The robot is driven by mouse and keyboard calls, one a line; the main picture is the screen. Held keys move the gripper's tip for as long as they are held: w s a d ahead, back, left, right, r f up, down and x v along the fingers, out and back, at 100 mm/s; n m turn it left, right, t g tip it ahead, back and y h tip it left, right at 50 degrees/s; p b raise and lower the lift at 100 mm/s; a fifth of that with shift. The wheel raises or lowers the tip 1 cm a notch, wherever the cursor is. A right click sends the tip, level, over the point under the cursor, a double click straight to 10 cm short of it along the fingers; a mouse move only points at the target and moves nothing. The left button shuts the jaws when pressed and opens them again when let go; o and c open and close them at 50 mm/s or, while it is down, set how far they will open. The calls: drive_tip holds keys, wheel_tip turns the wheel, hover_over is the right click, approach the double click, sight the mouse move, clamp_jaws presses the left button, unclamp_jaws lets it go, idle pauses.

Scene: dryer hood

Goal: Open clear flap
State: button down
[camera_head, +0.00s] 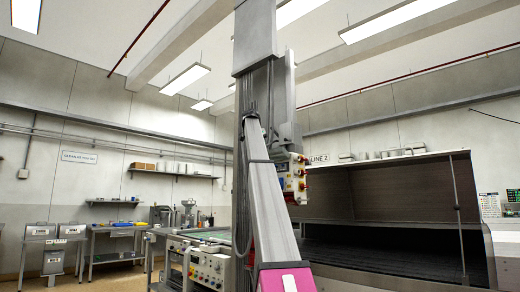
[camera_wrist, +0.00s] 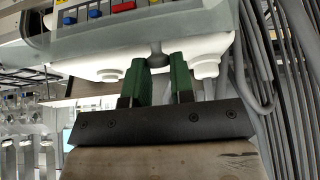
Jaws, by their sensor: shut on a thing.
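My gripper (camera_wrist: 158,66) shows in the wrist view with two green fingers and a gap between them. A small rounded grey piece (camera_wrist: 157,50) sits between the fingertips, and the gripper is shut on it. Just above, a white rounded edge (camera_wrist: 110,66) runs below a grey control box (camera_wrist: 130,25) with blue, yellow and red buttons. My gripper is hidden there.
The dryer hood (camera_head: 456,184) stands at the right with a wide dark opening. A bench with a control panel (camera_head: 208,268) is left of my arm. Grey cables (camera_wrist: 276,75) hang close on the right in the wrist view.

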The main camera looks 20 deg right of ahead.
drive_tip(key=shift+f, duration=0.25)
drive_tip(key=c, duration=1)
unclamp_jaws()
drive_tip(key=shift+d, duration=0.1)
drive_tip(key=shift+r, duration=0.15)
drive_tip(key=v, duration=1)
drive_tip(key=shift+r, duration=0.2)
drive_tip(key=shift+s, duration=0.15)
